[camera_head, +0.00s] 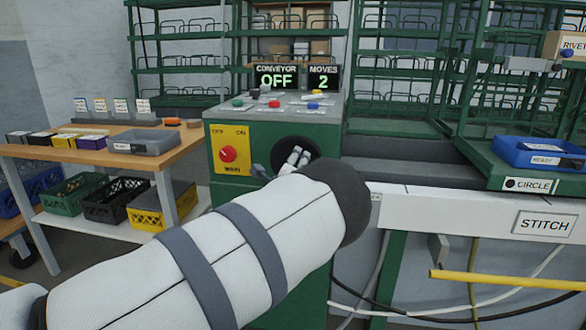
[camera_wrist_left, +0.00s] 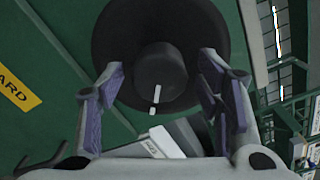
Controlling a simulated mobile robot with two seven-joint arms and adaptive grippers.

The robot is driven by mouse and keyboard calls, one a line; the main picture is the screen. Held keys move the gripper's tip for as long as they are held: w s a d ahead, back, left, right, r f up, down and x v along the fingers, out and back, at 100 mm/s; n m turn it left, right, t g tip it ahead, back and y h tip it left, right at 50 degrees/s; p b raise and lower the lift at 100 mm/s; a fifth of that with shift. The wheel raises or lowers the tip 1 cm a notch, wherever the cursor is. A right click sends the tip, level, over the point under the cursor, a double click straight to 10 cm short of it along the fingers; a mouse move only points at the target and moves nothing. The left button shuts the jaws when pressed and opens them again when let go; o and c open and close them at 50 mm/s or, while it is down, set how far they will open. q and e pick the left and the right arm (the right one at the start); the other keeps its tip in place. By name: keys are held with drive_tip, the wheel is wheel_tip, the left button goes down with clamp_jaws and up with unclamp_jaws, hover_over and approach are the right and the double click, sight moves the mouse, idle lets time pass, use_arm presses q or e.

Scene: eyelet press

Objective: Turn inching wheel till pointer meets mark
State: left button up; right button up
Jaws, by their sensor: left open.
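The black inching wheel (camera_wrist_left: 108,30) faces my left wrist camera, with a round knob (camera_wrist_left: 160,65) at its middle. A short white line (camera_wrist_left: 156,95) shows on the knob's lower side. Below the wheel is a pale plate (camera_wrist_left: 185,138) with a white stripe, partly hidden by my gripper; I cannot tell for sure that this is the mark. My left gripper (camera_wrist_left: 162,82) is open, its fingers on either side of the knob and apart from it. In the head view the wheel (camera_head: 310,146) is on the green cabinet's front, partly hidden by my left arm. My right gripper is out of view.
A red main switch (camera_head: 228,154) on a yellow plate is left of the wheel. The cabinet's displays (camera_head: 277,78) read conveyor OFF and moves 2. A wooden table (camera_head: 170,146) with a grey tray stands left. The white STITCH beam (camera_head: 470,208) runs right.

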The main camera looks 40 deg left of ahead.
use_arm(q)
drive_tip(key=v, duration=0.7)
drive_tip(key=shift+s, duration=0.2)
drive_tip(key=shift+d, duration=0.1)
idle(0.3)
drive_tip(key=s+d+f+n+g+h+p, duration=0.25)
drive_tip(key=s+f+n+g, duration=0.25)
drive_tip(key=s+f, duration=0.7)
drive_tip(key=s+d+f+n+g+h+p, duration=0.1)
drive_tip(key=s+d+f+n+g+p, duration=0.25)
drive_tip(key=s+f, duration=0.8)
drive_tip(key=s+d+n+g+h+p, duration=0.1)
drive_tip(key=s+d+n+g+h, duration=0.1)
drive_tip(key=s+d, duration=0.4)
drive_tip(key=s+d+r+n+g+h+p, duration=0.1)
drive_tip(key=s+d+n+g+h, duration=0.1)
drive_tip(key=s+d+n+g, duration=0.2)
drive_tip(key=s+d+r+n+g+h+p, duration=0.1)
drive_tip(key=s+d, duration=0.8)
drive_tip(key=s, duration=0.9)
drive_tip(key=shift+n+g+h, duration=0.55)
drive_tip(key=shift+n+g, duration=0.5)
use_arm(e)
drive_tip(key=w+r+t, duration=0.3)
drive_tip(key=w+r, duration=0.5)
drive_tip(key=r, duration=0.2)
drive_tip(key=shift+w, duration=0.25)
use_arm(q)
drive_tip(key=shift+s+d+r, duration=0.1)
drive_tip(key=shift+d, duration=0.05)
